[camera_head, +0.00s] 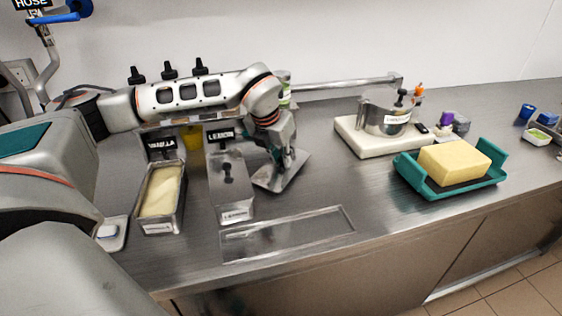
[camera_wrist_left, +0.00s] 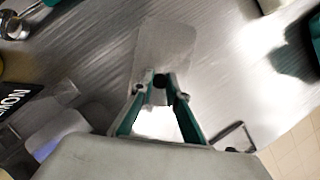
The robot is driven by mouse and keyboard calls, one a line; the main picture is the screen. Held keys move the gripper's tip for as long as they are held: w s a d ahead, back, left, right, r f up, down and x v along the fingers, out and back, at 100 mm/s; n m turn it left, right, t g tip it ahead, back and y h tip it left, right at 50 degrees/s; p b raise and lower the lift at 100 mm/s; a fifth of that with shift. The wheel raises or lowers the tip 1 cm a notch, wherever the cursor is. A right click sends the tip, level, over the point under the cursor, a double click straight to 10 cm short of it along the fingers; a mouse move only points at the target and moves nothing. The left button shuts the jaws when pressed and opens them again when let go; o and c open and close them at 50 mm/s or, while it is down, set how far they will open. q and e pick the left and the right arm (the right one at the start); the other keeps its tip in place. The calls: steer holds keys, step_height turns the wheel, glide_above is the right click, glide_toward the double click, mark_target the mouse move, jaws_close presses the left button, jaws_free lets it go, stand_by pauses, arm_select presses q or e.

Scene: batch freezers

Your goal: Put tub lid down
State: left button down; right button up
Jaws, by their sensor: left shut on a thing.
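My left gripper (camera_head: 284,152) reaches down over the steel counter, right of the tubs. It is shut on the dark knob of a metal tub lid (camera_head: 290,176). The lid also shows in the left wrist view (camera_wrist_left: 155,45), past the fingertips (camera_wrist_left: 160,82). It is at or just above the counter; I cannot tell whether it touches. The vanilla tub (camera_head: 161,192) is open and shows pale ice cream. The lemon tub (camera_head: 231,190) beside it has its lid with a black knob on. My right gripper is not in view.
A teal tray (camera_head: 440,191) with a yellow block (camera_head: 455,163) stands at the right. A metal pot (camera_head: 385,117) stands on a white board (camera_head: 350,132) behind. A rectangular recessed panel (camera_head: 290,233) lies near the front edge. The counter between lid and tray is clear.

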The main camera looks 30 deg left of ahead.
arm_select(q)
steer(key=shift+f, duration=0.8)
steer(key=c, duration=2)
jaws_free()
steer(key=shift+o, duration=0.2)
steer(key=shift+r, duration=0.15)
steer(key=v, duration=1.2)
steer(key=shift+p, duration=0.3)
